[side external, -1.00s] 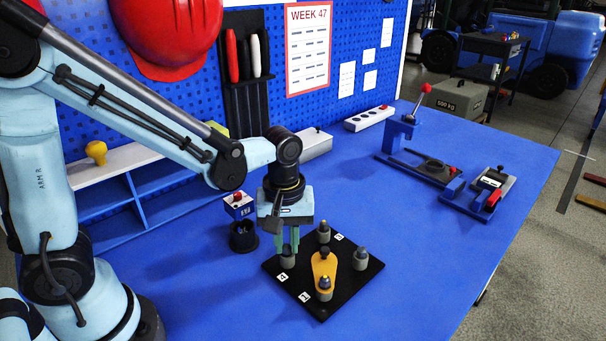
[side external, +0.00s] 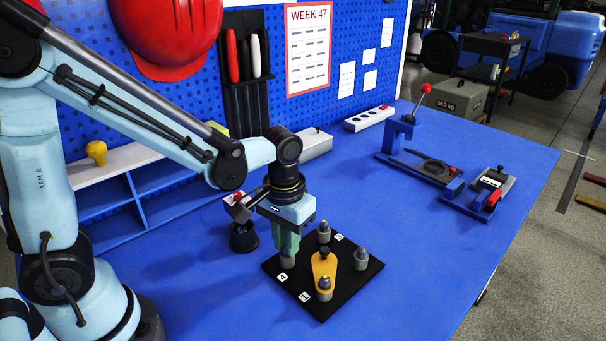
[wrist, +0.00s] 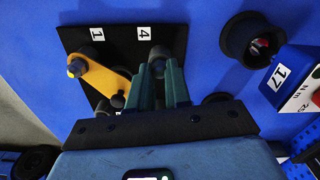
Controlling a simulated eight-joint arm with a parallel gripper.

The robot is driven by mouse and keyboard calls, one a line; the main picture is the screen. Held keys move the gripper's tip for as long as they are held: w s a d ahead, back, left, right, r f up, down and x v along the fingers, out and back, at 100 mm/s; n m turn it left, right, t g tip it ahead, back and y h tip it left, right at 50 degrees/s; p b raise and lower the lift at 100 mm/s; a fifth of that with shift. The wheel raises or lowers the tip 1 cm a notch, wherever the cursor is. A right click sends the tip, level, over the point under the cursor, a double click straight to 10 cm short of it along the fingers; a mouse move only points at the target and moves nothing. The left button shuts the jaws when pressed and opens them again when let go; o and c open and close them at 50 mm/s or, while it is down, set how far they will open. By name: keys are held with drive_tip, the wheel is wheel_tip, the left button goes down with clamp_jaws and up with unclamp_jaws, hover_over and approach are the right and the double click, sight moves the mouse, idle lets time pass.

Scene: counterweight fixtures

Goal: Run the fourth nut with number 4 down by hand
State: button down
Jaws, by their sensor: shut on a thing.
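A black square plate (side external: 345,293) lies on the blue bench with grey posts near its corners. The label 4 (side external: 283,276) marks the left corner; it also shows in the wrist view (wrist: 144,33). My gripper (side external: 287,252) points straight down over the post (side external: 287,264) at that corner. In the wrist view my green fingers (wrist: 159,72) are close together around the top of this post (wrist: 160,52). They are shut on the fourth nut, which they mostly hide. An orange arm (side external: 323,266) reaches from the plate's middle to the front post (side external: 324,284) by label 1 (side external: 304,296).
A black round cup (side external: 243,238) and a small box marked 17 (wrist: 282,75) stand close behind my gripper. A blue lever fixture (side external: 420,160) is farther right. The bench right of the plate is clear.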

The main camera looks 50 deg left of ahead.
drive_tip(key=m, duration=0.4)
drive_tip(key=shift+m, duration=0.3)
drive_tip(key=m, duration=0.5)
drive_tip(key=shift+m, duration=0.3)
drive_tip(key=m, duration=0.5)
drive_tip(key=shift+m, duration=2.5)
drive_tip(key=c, duration=1.1)
unclamp_jaws()
drive_tip(key=shift+o, duration=0.2)
drive_tip(key=shift+r, duration=0.1)
